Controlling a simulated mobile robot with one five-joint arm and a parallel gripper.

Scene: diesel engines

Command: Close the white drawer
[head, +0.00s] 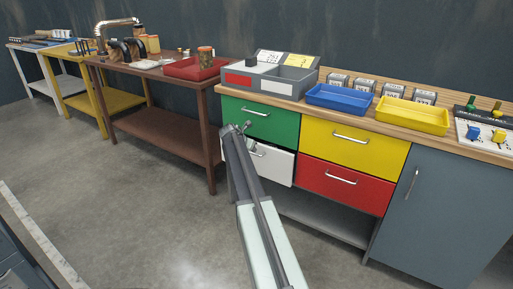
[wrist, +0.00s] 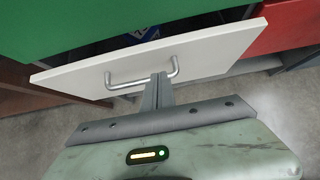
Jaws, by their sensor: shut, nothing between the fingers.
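The white drawer (head: 272,164) is below the green drawer (head: 262,119) in the workbench, partly hidden by my arm in the head view. In the wrist view the white drawer front (wrist: 215,52) stands out from the cabinet, and a gap above it shows something inside, so it is partly open. Its metal handle (wrist: 125,81) runs across the front. My gripper (wrist: 158,80) is shut and empty, its fingertips at the handle, seemingly close to or touching it; I cannot tell which.
A red drawer (head: 341,183) and a yellow drawer (head: 352,143) are to the right, with a grey cabinet door (head: 440,205) beyond. A brown table (head: 165,133) stands to the left. The floor in front is clear.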

